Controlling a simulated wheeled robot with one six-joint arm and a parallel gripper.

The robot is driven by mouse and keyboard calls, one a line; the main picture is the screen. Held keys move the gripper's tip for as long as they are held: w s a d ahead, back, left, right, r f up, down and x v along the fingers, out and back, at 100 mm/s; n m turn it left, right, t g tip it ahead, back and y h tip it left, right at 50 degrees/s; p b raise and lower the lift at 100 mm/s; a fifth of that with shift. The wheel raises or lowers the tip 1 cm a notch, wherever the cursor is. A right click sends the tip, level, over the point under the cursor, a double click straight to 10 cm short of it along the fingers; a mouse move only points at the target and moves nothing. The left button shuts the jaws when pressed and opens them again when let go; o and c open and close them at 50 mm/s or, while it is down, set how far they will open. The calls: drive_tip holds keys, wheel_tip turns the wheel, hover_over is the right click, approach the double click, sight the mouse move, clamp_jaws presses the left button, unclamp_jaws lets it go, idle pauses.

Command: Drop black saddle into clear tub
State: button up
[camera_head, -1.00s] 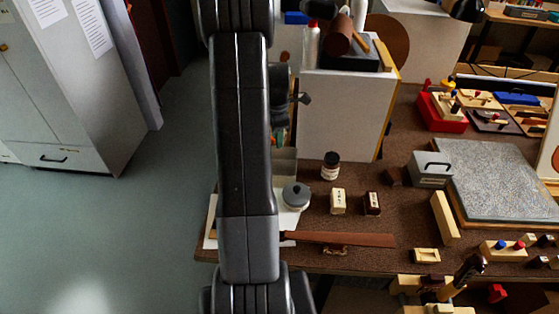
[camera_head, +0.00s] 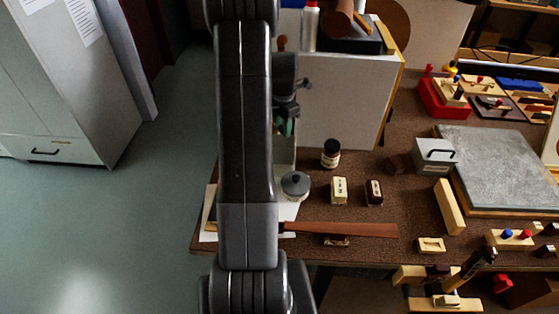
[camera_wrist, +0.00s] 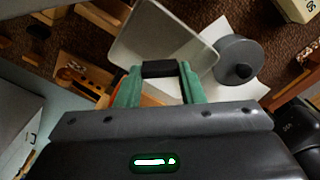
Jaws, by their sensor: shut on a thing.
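My gripper (camera_wrist: 158,80) has green fingers and is shut on the small black saddle (camera_wrist: 160,68), held between the fingertips in the wrist view. The clear tub (camera_wrist: 192,27), a pale see-through box, lies just beyond and below the saddle in that view. The saddle overlaps the tub's near part in the picture; its height above the tub cannot be told. In the head view the tub (camera_head: 285,157) is partly hidden by my arm, and the green fingers (camera_head: 285,127) show just above it. The saddle cannot be made out there.
A grey round lidded pot (camera_head: 295,185) stands close beside the tub, also seen in the wrist view (camera_wrist: 237,60). A dark jar (camera_head: 331,153) and a white panel (camera_head: 345,100) stand behind. A brown fingerboard (camera_head: 340,229) lies along the bench's front.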

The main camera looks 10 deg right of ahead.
drive_tip(key=shift+f, duration=0.4)
drive_tip(key=o, duration=0.9)
drive_tip(key=shift+o, duration=0.2)
drive_tip(key=shift+r, duration=0.1)
wheel_tip(320, 180, up, 14)
drive_tip(key=shift+b, duration=0.45)
